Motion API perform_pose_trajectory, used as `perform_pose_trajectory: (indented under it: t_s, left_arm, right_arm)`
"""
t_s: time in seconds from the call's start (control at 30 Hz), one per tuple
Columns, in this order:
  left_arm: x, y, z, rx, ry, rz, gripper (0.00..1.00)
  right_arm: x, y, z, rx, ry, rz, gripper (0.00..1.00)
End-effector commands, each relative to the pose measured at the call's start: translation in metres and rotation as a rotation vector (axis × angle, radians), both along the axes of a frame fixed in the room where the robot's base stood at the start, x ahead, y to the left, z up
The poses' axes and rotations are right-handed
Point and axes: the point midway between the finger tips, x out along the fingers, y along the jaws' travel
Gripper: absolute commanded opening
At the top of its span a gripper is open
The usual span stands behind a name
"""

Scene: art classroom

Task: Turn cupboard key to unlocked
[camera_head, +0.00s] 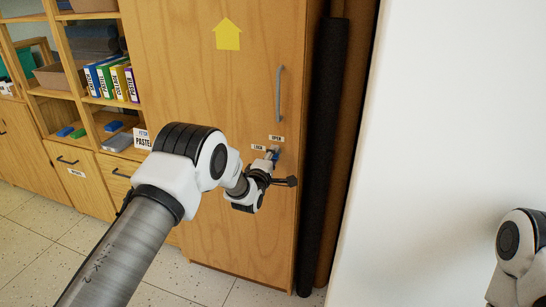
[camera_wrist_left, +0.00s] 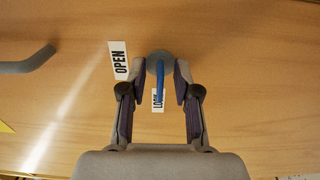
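The wooden cupboard door (camera_head: 225,110) is shut, with a small OPEN label (camera_head: 277,138) and a LOCK label (camera_head: 258,147) near its right edge. In the left wrist view, the blue key (camera_wrist_left: 160,76) sits in a round grey lock (camera_wrist_left: 155,57). Its blue grip runs from the lock toward the LOCK label (camera_wrist_left: 157,104); the OPEN label (camera_wrist_left: 119,61) is to the left. My left gripper (camera_wrist_left: 159,82) faces the door with its fingers apart, one on each side of the key, and gaps show. In the head view, the left gripper (camera_head: 271,156) partly hides the key. My right gripper is out of view.
A grey vertical handle (camera_head: 279,94) is above the lock. Dark rolls (camera_head: 325,150) stand just right of the cupboard, beside a white wall (camera_head: 440,130). Shelves with binders (camera_head: 112,80) are at left. Speckled floor (camera_head: 40,240) is bare below.

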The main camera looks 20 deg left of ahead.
Motion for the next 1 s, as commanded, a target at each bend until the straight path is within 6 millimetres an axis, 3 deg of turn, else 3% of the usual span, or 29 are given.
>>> perform_pose_trajectory:
  t_s: [0.17,0.23,0.27,0.67,1.0]
  left_arm:
    - [0.000,0.000,0.000,0.000,0.000,0.000,0.28]
    - [0.000,0.000,0.000,0.000,0.000,0.000,0.03]
    - [0.000,0.000,0.000,0.000,0.000,0.000,0.00]
    - [0.000,0.000,-0.001,0.018,0.000,0.000,0.00]
    - [0.000,0.000,-0.002,0.176,-0.007,0.001,0.00]
  right_arm:
    - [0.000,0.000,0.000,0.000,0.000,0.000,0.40]
    - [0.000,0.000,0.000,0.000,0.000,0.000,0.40]
    - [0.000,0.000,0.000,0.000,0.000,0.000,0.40]
    - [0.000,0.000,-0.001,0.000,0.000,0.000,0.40]
    - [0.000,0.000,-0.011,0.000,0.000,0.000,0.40]
